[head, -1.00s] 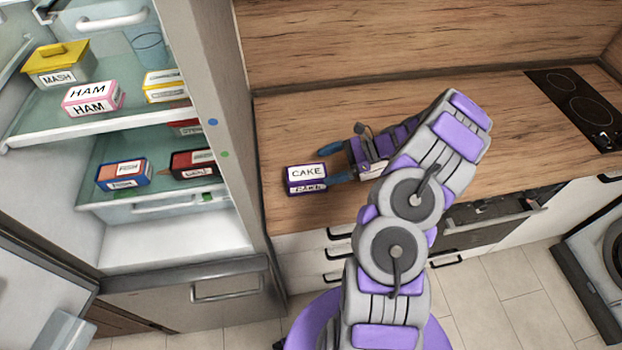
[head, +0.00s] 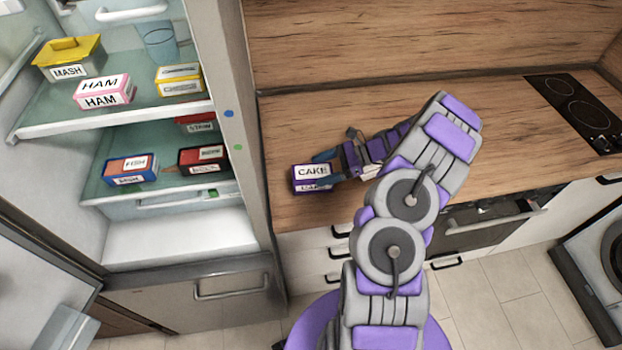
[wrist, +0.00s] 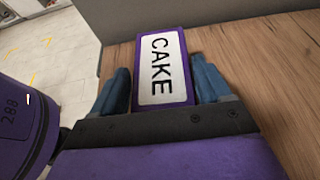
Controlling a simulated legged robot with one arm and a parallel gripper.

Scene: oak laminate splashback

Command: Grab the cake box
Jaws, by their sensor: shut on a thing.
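The cake box (head: 311,172) is purple with a white label reading CAKE. It is at the left end of the wooden counter, near the front edge, in the head view. In the wrist view the cake box (wrist: 162,68) lies between the two blue fingers. My gripper (head: 326,168) reaches it from the right and is shut on it; the gripper also shows in the wrist view (wrist: 165,85). The fingers cover part of the box's right side in the head view. I cannot tell whether the box is clear of the counter.
An open fridge stands at left, with a ham box (head: 103,91), a mash container (head: 68,60), a fish box (head: 130,168) and other boxes on its shelves. A black hob (head: 574,110) is at the counter's right. The counter (head: 300,120) behind the arm is clear.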

